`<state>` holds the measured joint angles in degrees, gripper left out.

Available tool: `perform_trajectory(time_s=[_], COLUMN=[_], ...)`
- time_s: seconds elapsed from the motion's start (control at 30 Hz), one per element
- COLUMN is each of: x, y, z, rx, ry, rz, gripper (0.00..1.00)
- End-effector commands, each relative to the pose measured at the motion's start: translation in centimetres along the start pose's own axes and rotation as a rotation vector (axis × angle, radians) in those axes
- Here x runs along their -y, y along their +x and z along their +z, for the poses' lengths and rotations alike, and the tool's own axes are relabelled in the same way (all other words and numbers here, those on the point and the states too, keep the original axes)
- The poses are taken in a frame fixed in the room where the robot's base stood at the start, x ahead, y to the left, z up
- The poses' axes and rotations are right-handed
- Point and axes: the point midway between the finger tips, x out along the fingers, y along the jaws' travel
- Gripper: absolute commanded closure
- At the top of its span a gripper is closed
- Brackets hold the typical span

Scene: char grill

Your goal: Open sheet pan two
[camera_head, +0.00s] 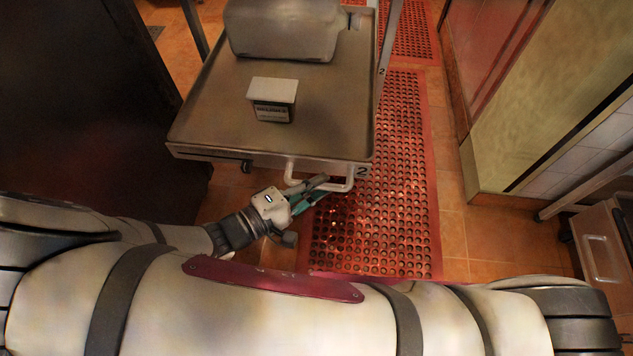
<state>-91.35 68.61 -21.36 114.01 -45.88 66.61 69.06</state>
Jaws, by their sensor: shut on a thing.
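The sheet pan (200,112) is a grey metal tray with a low rim, and a label "2" shows at its front right corner. A pale bar handle (338,187) hangs at the front under the rim, toward the right corner. My gripper (312,192), with green-tinted fingers, is at this handle and shut on it. The fingers partly cover the handle's left part, so the exact contact is hidden. My white arm crosses the bottom of the view and reaches the handle from the left.
A small white-topped box (272,99) and a larger grey container (285,28) sit on the pan. A red perforated mat (400,180) lies on the tiled floor to the right. A dark panel stands at left. A drawer unit (600,240) stands at far right.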

Motion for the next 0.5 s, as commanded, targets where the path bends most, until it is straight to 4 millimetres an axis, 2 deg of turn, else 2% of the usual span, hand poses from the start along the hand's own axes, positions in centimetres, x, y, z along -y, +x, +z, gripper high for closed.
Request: perform_trajectory(time_s=[0.07,0.1,0.17,0.2,0.5], x=[0.05,0.05,0.05,0.05,-0.11], y=[-0.08,-0.08,-0.08,-0.07,-0.05], z=[-0.05,-0.05,-0.06,-0.05,-0.02], rx=[-0.003,-0.003,-0.003,-0.002,-0.001], ry=[-0.002,-0.002,-0.002,-0.001,0.0], rz=[-0.001,-0.001,-0.001,-0.001,-0.001], gripper=[1.0,0.83,0.7,0.67,0.67])
